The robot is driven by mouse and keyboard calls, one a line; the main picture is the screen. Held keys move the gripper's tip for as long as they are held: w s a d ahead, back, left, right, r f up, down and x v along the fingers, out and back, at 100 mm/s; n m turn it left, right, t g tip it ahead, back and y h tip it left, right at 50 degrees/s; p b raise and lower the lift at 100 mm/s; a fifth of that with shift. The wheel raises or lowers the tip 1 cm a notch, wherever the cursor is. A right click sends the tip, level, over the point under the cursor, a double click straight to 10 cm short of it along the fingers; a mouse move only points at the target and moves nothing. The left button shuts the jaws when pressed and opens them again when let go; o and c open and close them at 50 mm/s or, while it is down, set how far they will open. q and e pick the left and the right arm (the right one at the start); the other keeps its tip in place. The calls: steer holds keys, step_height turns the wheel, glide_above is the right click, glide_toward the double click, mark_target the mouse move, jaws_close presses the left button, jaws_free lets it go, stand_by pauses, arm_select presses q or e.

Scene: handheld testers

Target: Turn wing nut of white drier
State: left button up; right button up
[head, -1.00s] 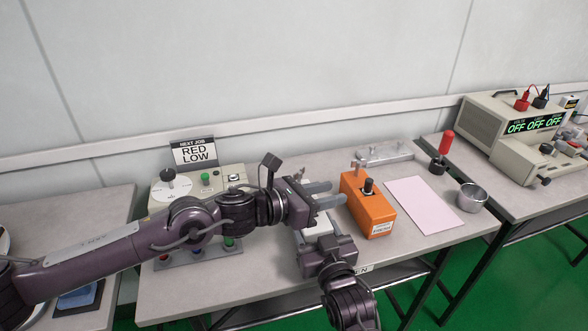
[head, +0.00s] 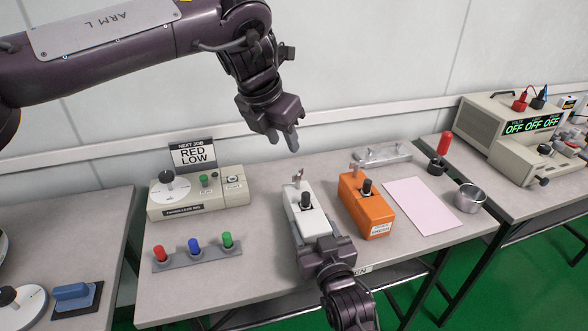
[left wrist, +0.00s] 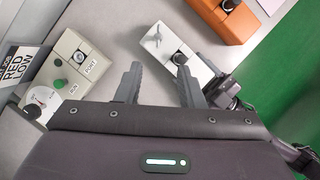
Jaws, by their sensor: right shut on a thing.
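The white drier (head: 306,214) lies on the table, with a black knob on top and a small metal wing nut (head: 297,175) at its far end. My right gripper (head: 322,240) is shut on the near end of the white drier. My left gripper (head: 287,140) is raised above and beyond the wing nut, its fingers apart, empty and pointing down. In the left wrist view the white drier (left wrist: 181,58) and its wing nut (left wrist: 155,40) show beyond the open fingers. An orange drier (head: 366,208) with its own black knob stands to the right of the white one.
A beige control box (head: 198,195) with a RED LOW sign (head: 194,154) stands at left. A rack (head: 197,253) holds red, blue and green pegs. A pink sheet (head: 424,204), metal cup (head: 470,198) and metal bracket (head: 382,155) lie at right.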

mark_target(298, 180)
arm_select(q)
steer(key=x, duration=1.1)
steer(key=shift+w+f, duration=0.1)
steer(key=shift+f, duration=0.2)
steer(key=shift+c, duration=0.3)
